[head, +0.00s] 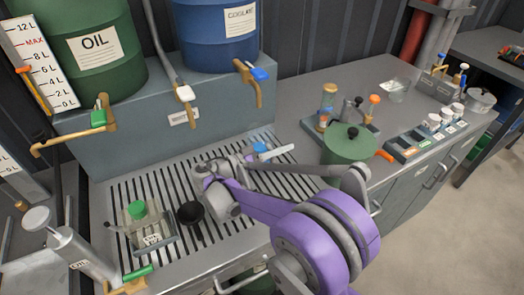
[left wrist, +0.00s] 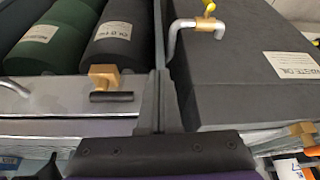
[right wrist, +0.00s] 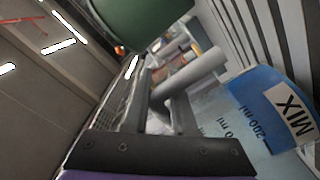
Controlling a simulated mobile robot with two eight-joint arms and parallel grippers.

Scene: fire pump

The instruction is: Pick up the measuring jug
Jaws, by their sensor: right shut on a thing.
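The measuring jug (right wrist: 222,118) is clear, with dark millilitre marks and a blue band with a white MIX label. In the head view its blue-marked part (head: 262,150) shows over the slatted grating, partly hidden by my right gripper (head: 243,168). In the right wrist view my right gripper (right wrist: 165,95) is shut on a pale bar at the jug's side, which looks like its handle. The head view does not show clearly whether the jug touches the grating. My left gripper (left wrist: 160,105) has its fingers together and empty; it is outside the head view.
An oil drum (head: 92,40) and a coolant drum (head: 217,32) with taps stand behind the grating (head: 195,150). A green lidded pot (head: 345,145) stands right of my right gripper.

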